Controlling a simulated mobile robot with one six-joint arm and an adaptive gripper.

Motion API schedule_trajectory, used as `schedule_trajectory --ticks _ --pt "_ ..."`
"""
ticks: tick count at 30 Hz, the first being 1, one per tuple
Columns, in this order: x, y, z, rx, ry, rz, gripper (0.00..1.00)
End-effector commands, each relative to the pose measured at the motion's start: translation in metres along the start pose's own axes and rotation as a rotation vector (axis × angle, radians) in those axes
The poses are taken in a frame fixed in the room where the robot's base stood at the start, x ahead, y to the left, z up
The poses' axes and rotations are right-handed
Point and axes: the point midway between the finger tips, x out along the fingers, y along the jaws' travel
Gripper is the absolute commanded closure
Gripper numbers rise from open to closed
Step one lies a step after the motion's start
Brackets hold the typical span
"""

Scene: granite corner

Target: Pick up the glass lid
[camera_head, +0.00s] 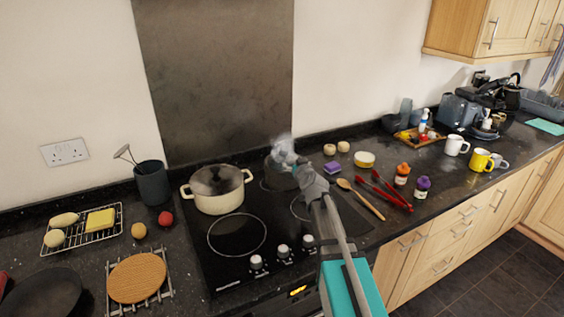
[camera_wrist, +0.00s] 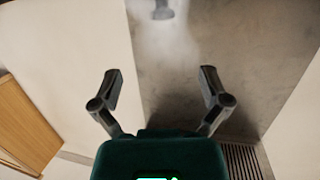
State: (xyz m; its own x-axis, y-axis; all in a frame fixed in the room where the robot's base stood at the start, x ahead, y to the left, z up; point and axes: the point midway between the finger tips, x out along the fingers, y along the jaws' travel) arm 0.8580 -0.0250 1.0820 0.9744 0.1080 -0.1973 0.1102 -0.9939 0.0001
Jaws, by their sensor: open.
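The dark glass lid (camera_head: 216,180) rests on a cream two-handled pot (camera_head: 220,203) at the back left of the hob. My gripper (camera_head: 302,167) is to the right of that pot, by a dark pot (camera_head: 281,178) on the back right of the hob, and partly covers it. In the wrist view my gripper (camera_wrist: 158,78) has its two fingers spread, with nothing between them. The lid does not clearly show there; a small grey piece at the top edge is too cut off to name.
Steam (camera_head: 283,150) rises by the dark pot. A wooden spoon (camera_head: 362,199) and red tongs (camera_head: 384,190) lie right of the hob. A dark utensil pot (camera_head: 153,184) stands left of the cream pot. The front left hob ring (camera_head: 237,234) is clear.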

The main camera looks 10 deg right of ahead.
Motion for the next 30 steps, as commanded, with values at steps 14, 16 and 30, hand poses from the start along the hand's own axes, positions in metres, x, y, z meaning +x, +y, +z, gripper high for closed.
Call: schedule_trajectory --ticks 14,16,30 --pt "0.051 -0.002 0.001 -0.001 -0.001 -0.004 0.04" --pt "0.061 -0.002 0.001 -0.002 -0.001 -0.004 0.04" --pt "0.086 -0.004 0.0 -0.001 -0.001 -0.004 0.04"
